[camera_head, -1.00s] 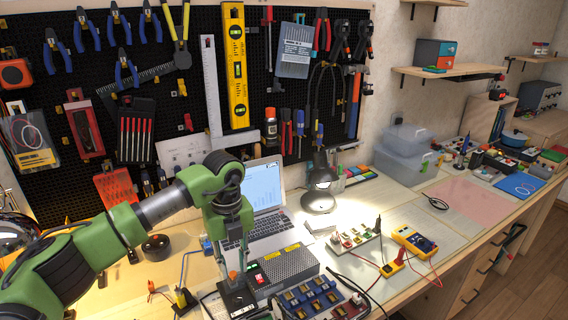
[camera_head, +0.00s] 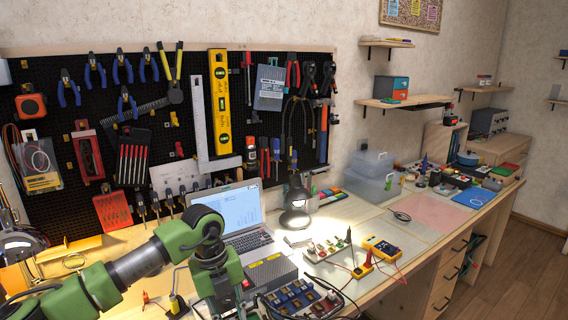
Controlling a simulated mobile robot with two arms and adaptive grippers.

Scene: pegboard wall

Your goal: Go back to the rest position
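My green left arm (camera_head: 150,258) reaches in from the lower left over the workbench. Its end bends down at the wrist (camera_head: 218,280), in front of the laptop (camera_head: 243,215) and left of a grey box with a yellow label (camera_head: 270,272). The fingers are at or below the lower edge of the picture, so I cannot see whether they are open or shut, or hold anything. My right gripper is not in view.
A pegboard (camera_head: 60,185) with tools stands behind the bench. A black lamp (camera_head: 295,215), a yellow multimeter (camera_head: 382,248) and a component tray (camera_head: 295,300) stand on the bench to the right. A pink mat (camera_head: 435,212) lies bare farther right.

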